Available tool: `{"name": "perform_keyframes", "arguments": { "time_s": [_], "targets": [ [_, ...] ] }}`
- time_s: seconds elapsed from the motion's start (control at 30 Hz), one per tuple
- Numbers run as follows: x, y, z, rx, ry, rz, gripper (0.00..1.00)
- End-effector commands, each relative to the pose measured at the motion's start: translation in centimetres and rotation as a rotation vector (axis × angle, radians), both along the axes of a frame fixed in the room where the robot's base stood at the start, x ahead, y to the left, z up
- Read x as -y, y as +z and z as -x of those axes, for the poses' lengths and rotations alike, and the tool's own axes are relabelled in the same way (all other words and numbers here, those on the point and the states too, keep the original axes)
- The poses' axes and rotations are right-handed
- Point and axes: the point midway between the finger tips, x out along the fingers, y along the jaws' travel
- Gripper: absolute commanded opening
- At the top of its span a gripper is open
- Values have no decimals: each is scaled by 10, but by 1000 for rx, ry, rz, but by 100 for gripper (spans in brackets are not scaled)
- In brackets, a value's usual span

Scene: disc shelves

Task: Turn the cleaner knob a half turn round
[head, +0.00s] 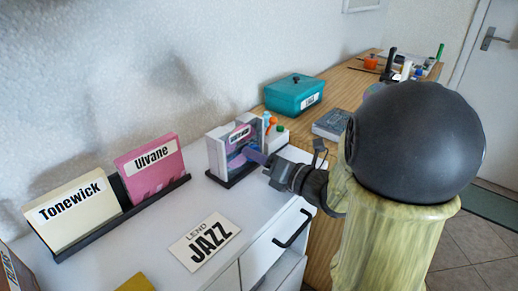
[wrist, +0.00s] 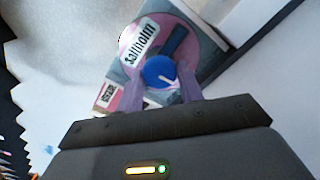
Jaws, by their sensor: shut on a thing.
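In the head view, my gripper (head: 248,156) reaches from the right to the front of the cleaner (head: 217,152), a pale upright unit on a dark base. The fingers mostly hide the knob there.
A rack left of the cleaner holds a cream Tonewick sleeve (head: 66,215) and a pink Ulvane sleeve (head: 152,174). A JAZZ card (head: 205,241) lies on the white top. A teal box (head: 295,93) and a grey case (head: 331,122) stand on the wooden top behind. Small bottles (head: 276,134) stand beside the cleaner.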

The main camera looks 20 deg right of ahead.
Motion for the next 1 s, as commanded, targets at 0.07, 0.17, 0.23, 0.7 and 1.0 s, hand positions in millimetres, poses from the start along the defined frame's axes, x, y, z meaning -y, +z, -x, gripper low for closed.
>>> {"name": "perform_keyframes", "arguments": {
  "time_s": [0.07, 0.17, 0.23, 0.7, 1.0],
  "targets": [
    [0, 0, 0, -24, -2, -25, 14],
    [0, -1, 0, -39, -2, -48, 14],
    [0, -1, 0, -45, -1, -58, 14],
    [0, -2, 0, -48, -2, -65, 47],
    [0, -1, 0, -44, -1, -64, 59]
  ]
}}
